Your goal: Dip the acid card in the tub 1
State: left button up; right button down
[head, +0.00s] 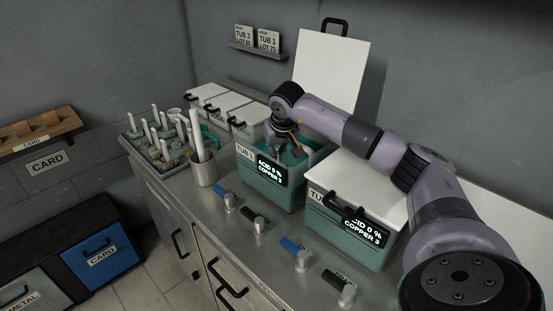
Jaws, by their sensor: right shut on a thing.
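Tub 1 (257,188) is a teal tub on the steel counter, with a "TUB 1" label and a display reading "ACID 0 %" and "COPPER 3". Its white lid (328,66) stands raised behind it, so the top is open. My right gripper (285,143) is over the tub's opening, pointing down. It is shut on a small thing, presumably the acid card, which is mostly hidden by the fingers. I cannot tell whether it touches the liquid. My left gripper is not in view.
A second teal tub (345,236) with a closed white lid stands to the right, under my right arm. A grey cup (202,171) with a white stick and a tray (163,165) of white sticks stand left. Valves with blue and black tags (291,245) line the counter front.

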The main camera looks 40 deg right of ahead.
jog(key=shift+r, duration=0.1)
notch_tip(320, 180, up, 14)
jog(key=p, duration=1.1)
dwell(1.4)
